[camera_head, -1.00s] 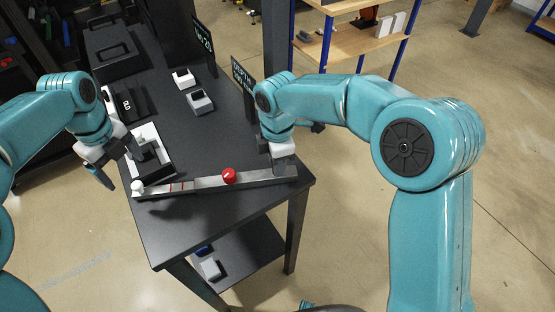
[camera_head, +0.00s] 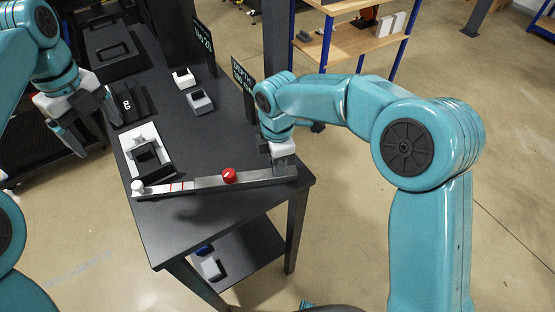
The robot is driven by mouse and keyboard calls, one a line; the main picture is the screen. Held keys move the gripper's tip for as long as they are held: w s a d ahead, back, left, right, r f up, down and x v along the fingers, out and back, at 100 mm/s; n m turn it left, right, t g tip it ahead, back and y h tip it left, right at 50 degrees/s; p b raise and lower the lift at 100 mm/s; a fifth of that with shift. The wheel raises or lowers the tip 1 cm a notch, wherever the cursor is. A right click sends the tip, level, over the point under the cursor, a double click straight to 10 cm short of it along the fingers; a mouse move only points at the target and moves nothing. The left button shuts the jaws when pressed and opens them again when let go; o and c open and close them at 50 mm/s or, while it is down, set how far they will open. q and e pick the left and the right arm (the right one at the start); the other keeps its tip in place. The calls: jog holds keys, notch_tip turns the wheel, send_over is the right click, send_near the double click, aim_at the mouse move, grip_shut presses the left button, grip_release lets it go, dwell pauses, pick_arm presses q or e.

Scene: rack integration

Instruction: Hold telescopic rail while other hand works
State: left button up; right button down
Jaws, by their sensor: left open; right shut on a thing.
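The telescopic rail (camera_head: 208,184) is a long silver bar along the front edge of the dark table. It has a red knob (camera_head: 229,176) near its middle, red marks on its left part and a white knob (camera_head: 138,187) at its left end. My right gripper (camera_head: 284,171) is shut on the rail near its right end. My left gripper (camera_head: 98,137) is open and empty, off the table's left edge, up and left of the rail's left end. A white tray with a black block (camera_head: 148,153) lies on the table behind that end.
The dark table (camera_head: 220,140) is bare in its middle. A black holder marked 8 (camera_head: 128,105), two small blocks (camera_head: 199,101) and a depth sign (camera_head: 243,82) stand further back.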

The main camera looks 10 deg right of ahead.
jog(key=c, duration=0.8)
grip_release()
notch_tip(320, 180, up, 12)
jog(key=shift+f, duration=0.15)
